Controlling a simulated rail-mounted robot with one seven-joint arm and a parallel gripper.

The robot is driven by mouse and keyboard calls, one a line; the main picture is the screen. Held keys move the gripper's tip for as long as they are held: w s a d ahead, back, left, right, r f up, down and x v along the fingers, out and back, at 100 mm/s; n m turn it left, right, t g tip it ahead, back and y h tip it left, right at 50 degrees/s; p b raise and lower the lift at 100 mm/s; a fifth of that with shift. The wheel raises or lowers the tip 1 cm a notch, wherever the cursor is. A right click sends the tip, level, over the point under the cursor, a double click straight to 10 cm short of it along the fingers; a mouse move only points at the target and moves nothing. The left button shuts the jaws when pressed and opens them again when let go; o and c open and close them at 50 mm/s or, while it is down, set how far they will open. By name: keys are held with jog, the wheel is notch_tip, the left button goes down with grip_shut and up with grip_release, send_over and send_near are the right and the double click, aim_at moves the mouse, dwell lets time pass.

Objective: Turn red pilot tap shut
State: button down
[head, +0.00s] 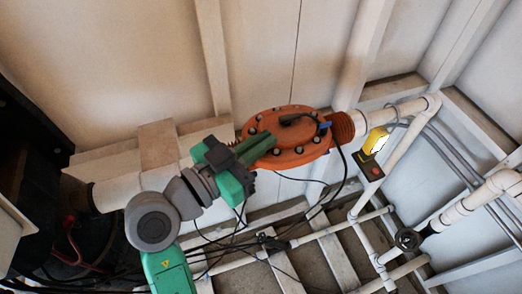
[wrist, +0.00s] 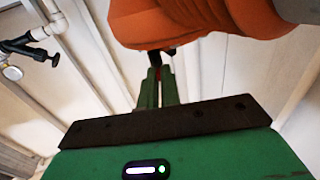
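The red pilot tap (wrist: 158,72) shows in the wrist view only as a small red sliver between my fingertips, just under a black fitting (wrist: 168,54) below the orange body. My gripper (wrist: 160,76) has its two green fingers close together, with this red sliver in the narrow gap; they appear shut on it. The rest of the tap is hidden by the fingers. In the head view my gripper (head: 266,142) reaches over the near left side of the orange bolted housing (head: 292,152). The tap cannot be made out there.
A yellow box with a red button (head: 372,158) hangs right of the housing. White pipes (head: 396,110) run along the right, with a dark valve wheel (head: 407,238) low down. Black cables (head: 290,240) lie loose below. A blue part (head: 324,126) sits on the housing.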

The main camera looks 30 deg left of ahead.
jog(key=shift+a+f+m+g+h+b, duration=0.15)
jog(key=shift+m+g+h+b, duration=0.25)
jog(key=shift+h, duration=0.3)
jog(key=shift+m+h, duration=0.3)
jog(key=c, duration=1.6)
grip_release()
jog(key=shift+w, duration=0.1)
jog(key=b+v, duration=0.1)
jog(key=v, duration=0.6)
jog(key=shift+s+a, duration=0.1)
jog(key=shift+s, duration=0.3)
jog(key=shift+o, duration=0.3)
